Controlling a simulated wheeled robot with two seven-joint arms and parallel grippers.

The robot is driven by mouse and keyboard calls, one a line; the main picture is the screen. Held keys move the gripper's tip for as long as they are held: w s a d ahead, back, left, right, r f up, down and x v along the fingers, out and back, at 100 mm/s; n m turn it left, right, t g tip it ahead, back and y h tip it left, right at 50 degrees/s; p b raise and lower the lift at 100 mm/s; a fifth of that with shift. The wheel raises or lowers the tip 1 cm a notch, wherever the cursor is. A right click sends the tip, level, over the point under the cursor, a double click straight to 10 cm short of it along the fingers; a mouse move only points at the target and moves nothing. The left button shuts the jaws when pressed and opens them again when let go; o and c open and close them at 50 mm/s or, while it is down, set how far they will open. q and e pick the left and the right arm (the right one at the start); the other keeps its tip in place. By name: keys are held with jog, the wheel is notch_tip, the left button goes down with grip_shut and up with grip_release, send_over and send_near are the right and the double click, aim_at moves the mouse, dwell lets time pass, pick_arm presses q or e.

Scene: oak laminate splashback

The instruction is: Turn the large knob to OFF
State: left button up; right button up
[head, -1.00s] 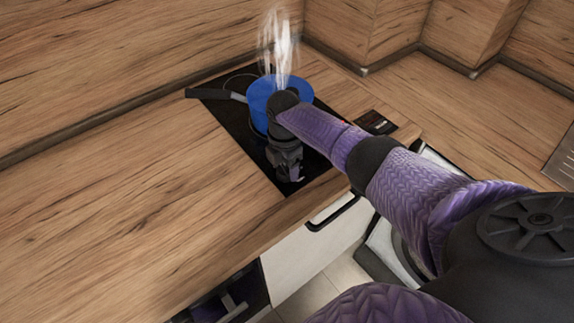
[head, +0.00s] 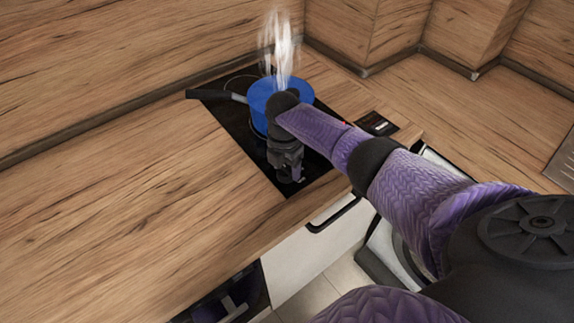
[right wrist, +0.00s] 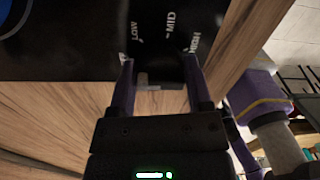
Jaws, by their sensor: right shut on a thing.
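My right gripper (head: 292,176) points down at the front of the black hob (head: 236,118). In the right wrist view its two fingers (right wrist: 158,70) stand on either side of the dark large knob (right wrist: 166,74) and are shut on it. A pale grey mark shows at the knob's near side. The printed words LOW, MID and HIGH curve around the knob's far side; I see no OFF label. The gripper hides the knob in the head view. My left gripper is in neither view.
A blue pot (head: 262,95) with a dark handle steams on the hob just behind my right gripper. A small dark panel (head: 377,124) lies to the right of the hob. The wooden worktop (head: 130,185) is clear to the left.

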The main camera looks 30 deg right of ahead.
jog(key=o, duration=1.3)
jog(key=shift+w+r, duration=0.1)
jog(key=shift+r, duration=0.3)
jog(key=r+p, duration=0.1)
jog(key=r, duration=0.3)
jog(key=r+p, duration=0.2)
jog(key=r, duration=0.3)
jog(key=shift+w+a, duration=0.1)
jog(key=shift+w, duration=0.1)
